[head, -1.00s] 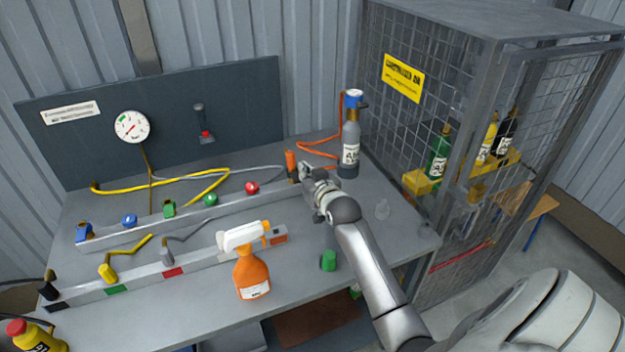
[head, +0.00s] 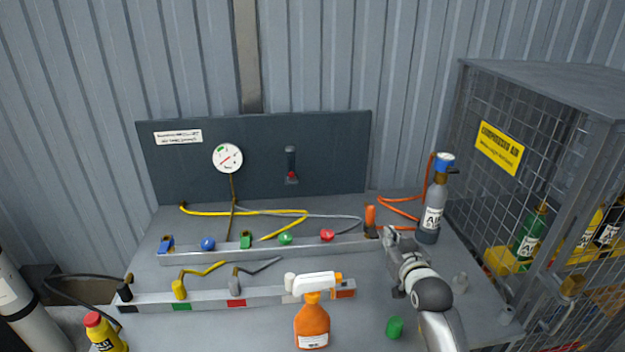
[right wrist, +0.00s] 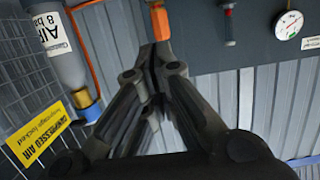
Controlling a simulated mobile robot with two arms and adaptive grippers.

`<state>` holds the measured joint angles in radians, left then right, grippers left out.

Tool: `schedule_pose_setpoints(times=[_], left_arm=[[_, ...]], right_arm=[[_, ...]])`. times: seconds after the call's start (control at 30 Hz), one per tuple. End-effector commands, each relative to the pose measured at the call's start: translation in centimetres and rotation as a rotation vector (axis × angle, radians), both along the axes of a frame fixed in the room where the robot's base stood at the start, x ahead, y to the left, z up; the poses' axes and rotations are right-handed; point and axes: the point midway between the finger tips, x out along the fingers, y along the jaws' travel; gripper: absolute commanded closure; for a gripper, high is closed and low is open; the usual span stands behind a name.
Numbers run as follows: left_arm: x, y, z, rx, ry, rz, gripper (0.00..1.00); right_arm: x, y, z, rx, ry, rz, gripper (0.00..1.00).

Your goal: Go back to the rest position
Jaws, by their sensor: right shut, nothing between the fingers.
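My right gripper (head: 393,242) is over the right part of the grey bench (head: 255,325). It is shut and empty, with its fingertips close to the orange-topped fitting (head: 370,217) at the right end of the rear rail. In the right wrist view the closed fingertips (right wrist: 155,58) show just below that orange fitting (right wrist: 160,20); I cannot tell whether they touch it. The grey air cylinder (head: 431,212) with a blue top stands upright to the right of the gripper. My left gripper is not in view.
An orange spray bottle (head: 312,325) stands at the bench front, with a green cap (head: 395,327) to its right. The rear rail (head: 205,256) holds coloured valves. A mesh cage (head: 505,190) with cylinders stands right. A yellow bottle (head: 103,333) is front left.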

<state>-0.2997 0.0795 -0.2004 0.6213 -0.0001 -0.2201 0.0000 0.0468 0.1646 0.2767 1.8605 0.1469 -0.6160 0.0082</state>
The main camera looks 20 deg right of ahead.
Motion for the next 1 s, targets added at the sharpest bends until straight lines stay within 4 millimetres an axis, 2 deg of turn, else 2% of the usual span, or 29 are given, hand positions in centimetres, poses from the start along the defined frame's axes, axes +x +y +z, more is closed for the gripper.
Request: schedule_pose_setpoints(times=[0.17,0.27,0.37,0.4,0.53,0.73,1.0], left_arm=[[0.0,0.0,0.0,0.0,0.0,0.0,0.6],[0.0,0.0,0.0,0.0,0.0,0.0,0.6],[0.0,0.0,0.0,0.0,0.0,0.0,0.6],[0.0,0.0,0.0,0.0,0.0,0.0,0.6],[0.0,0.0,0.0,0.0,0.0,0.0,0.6],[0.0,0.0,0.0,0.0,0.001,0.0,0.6],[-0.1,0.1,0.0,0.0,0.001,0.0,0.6]], right_arm=[[-0.7,1.0,-1.0,-0.002,0.036,0.016,1.0],[-3.0,3.5,-3.5,-0.008,0.141,0.056,1.0],[-7.3,7.3,-7.1,-0.013,0.308,0.118,1.0],[-9.4,8.9,-8.5,-0.016,0.38,0.145,1.0],[-16.2,13.1,-11.6,-0.016,0.587,0.214,1.0],[-24.0,16.8,-13.5,-0.011,0.801,0.281,1.0],[-32.7,19.9,-13.7,0.004,1.017,0.346,1.0]])
